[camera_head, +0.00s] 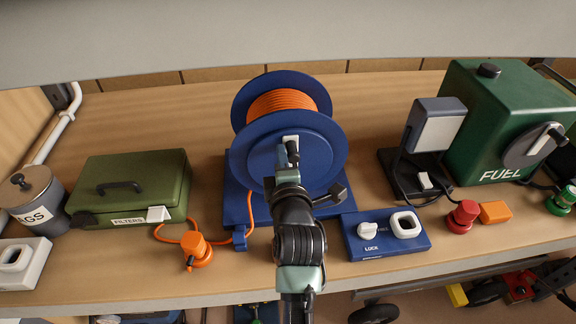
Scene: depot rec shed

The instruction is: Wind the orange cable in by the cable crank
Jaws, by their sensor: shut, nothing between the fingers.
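The orange cable (282,102) is wound on a blue reel (325,140) at the middle of the worktop. Its loose end runs down the reel's left side, past a small blue guide (240,238), to an orange plug (197,250) lying on the worktop. My gripper (291,156) is in front of the reel's near face, shut and empty. A pale piece shows at its tip; I cannot tell whether it is part of the cable crank. My arm hides part of the reel's face and base.
A blue lock panel (385,248) with a white knob (368,230) sits right of my arm. A green filters box (130,185) and a rags canister (32,200) stand left. A lamp (435,125) and green fuel can (505,120) stand right. A grey overhang (280,40) crosses the top.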

